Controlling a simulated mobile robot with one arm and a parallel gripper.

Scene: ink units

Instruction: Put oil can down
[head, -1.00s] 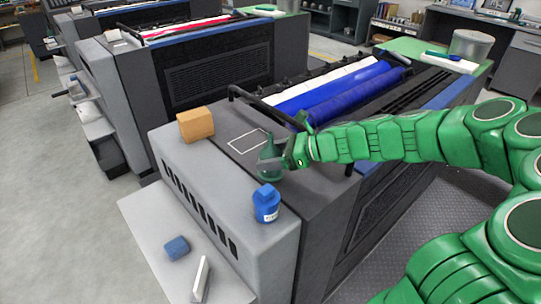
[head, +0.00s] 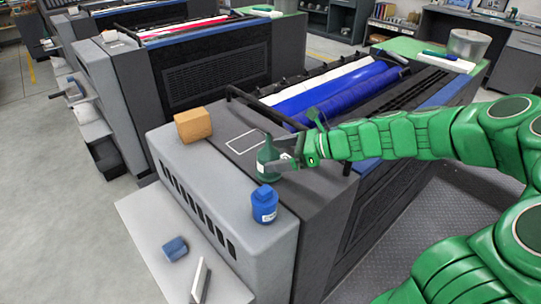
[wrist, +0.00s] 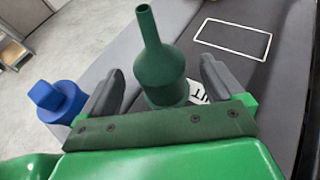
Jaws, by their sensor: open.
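The dark green oil can (head: 267,162) stands upright on the grey top of the near ink unit (head: 215,175). In the wrist view the can (wrist: 160,65) shows its narrow spout and round body between two dark fingers. My gripper (head: 283,160) is open around the can, and in the wrist view the gripper (wrist: 167,88) shows gaps beside the can's body. A white rectangle outline (head: 245,141) is marked on the unit's top, behind and left of the can; the outline (wrist: 233,38) is empty. The can is outside it.
A blue bottle (head: 264,204) stands in front of the can, near the unit's edge. A tan block (head: 193,125) lies at the back left. A blue roller (head: 345,92) runs behind my arm. A blue block (head: 175,248) lies on the lower ledge.

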